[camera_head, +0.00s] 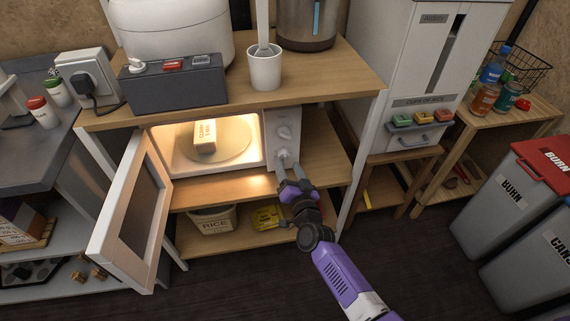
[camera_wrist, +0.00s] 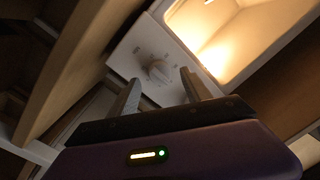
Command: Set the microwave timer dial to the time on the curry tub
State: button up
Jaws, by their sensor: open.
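The white microwave (camera_head: 268,140) stands on the shelf, lit inside, its door (camera_head: 135,212) swung wide open to the left. The curry tub (camera_head: 206,137) sits inside on the round turntable; its label reads curry, but I cannot surely read the time line. The control panel at the right has an upper dial (camera_head: 284,132) and a lower knob partly hidden by my gripper (camera_head: 287,160). The wrist view shows one dial (camera_wrist: 158,72) with marks around it, between the tips of my open gripper (camera_wrist: 159,78). I cannot tell whether the fingers touch it.
The wooden shelf unit's top (camera_head: 330,75) overhangs the microwave, with a white cup (camera_head: 265,72) and a dark switch box (camera_head: 172,85) on it. A rice bin (camera_head: 212,220) and yellow packet (camera_head: 266,216) lie on the shelf below. Grey bins (camera_head: 500,205) stand at right.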

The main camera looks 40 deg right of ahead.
jog(key=shift+b+x, duration=0.35)
jog(key=shift+x, duration=0.95)
grip_shut()
jog(key=shift+s, duration=0.1)
